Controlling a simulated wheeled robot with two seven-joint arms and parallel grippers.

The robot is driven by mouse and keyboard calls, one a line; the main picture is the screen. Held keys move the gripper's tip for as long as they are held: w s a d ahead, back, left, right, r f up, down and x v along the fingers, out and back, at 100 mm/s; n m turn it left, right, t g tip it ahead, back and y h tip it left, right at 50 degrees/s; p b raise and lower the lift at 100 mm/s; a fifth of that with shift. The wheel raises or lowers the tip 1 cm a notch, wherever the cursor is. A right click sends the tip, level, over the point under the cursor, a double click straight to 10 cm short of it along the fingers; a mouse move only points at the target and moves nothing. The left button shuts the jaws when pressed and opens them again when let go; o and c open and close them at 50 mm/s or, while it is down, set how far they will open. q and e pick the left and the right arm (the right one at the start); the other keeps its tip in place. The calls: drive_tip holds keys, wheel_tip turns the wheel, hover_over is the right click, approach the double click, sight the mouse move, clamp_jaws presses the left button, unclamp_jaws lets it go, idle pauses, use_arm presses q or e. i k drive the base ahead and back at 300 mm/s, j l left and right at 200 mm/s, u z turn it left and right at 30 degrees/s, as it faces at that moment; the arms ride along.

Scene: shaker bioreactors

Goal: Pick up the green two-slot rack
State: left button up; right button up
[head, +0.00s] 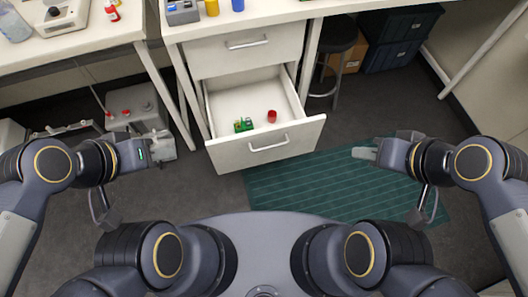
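A small green rack (243,125) lies in the open lower drawer (228,104), near its front left corner. It is too small to make out its slots clearly. My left gripper (170,146) is left of the drawer, outside it and apart from the rack. My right gripper (364,153) is right of the drawer, over the green mat, well away from the rack. Nothing shows held in either gripper, and their finger gaps are hard to make out.
A red round item (272,116) lies in the drawer just right of the rack. The drawer front (268,145) stands out below the white desk (270,12). A stool (339,40) and dark blue crates (395,42) stand at the back right. A green mat (310,190) covers the floor.

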sight(243, 129)
drive_tip(key=i+j+z, duration=0.15)
drive_tip(key=j, duration=0.25)
drive_tip(key=i+j+z, duration=0.15)
drive_tip(key=j, duration=0.3)
drive_tip(key=i+j+z, duration=0.15)
drive_tip(key=j, duration=0.3)
drive_tip(key=i+j+z, duration=0.15)
drive_tip(key=j, duration=0.3)
drive_tip(key=i+j+z, duration=0.15)
drive_tip(key=j, duration=0.3)
drive_tip(key=k, duration=0.05)
